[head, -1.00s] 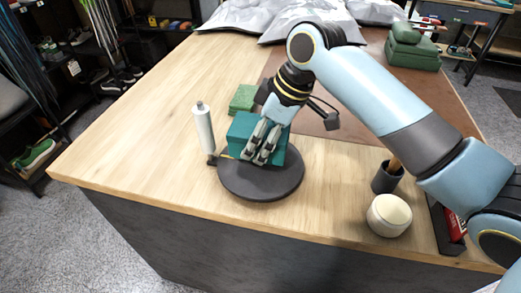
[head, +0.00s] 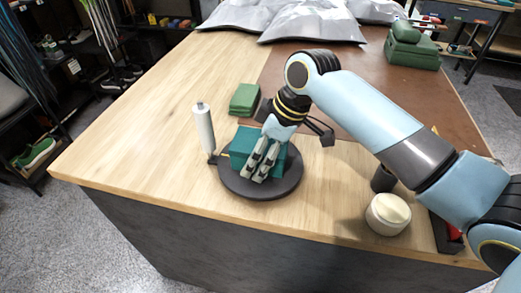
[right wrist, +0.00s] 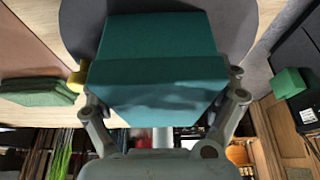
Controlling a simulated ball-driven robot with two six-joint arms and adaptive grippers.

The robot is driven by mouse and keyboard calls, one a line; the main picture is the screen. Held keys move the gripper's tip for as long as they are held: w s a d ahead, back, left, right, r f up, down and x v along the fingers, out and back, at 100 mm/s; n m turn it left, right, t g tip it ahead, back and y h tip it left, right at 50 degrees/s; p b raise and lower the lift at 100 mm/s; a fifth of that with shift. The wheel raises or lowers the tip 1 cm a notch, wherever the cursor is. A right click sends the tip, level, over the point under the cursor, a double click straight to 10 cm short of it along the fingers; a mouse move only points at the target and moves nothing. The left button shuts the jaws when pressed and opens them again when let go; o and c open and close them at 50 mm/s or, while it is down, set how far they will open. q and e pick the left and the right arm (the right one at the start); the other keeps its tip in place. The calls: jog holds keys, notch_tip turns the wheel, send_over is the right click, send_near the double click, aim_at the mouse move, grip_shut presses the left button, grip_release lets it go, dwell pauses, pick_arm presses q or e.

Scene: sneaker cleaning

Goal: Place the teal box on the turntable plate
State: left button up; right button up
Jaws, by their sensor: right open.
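The teal box (head: 240,147) rests on the dark round turntable plate (head: 237,187) in the head view. The gripper partly covers the box there. My right gripper (head: 257,176) is open, its fingers reaching down over the box. In the right wrist view the box (right wrist: 155,50) fills the middle, with a finger close at each side. I cannot tell whether the fingers touch it. The plate (right wrist: 234,22) shows behind the box there. My left gripper is not in view.
A white cylinder on a stand (head: 204,130) rises at the plate's left edge. Green folded cloths (head: 244,98) lie behind. A round cream-topped jar (head: 388,212) and a dark cup (head: 383,180) stand at the right. The wooden table (head: 150,130) is clear at left.

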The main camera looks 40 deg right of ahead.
jog(key=v, duration=1.2)
jog(key=shift+r, duration=0.15)
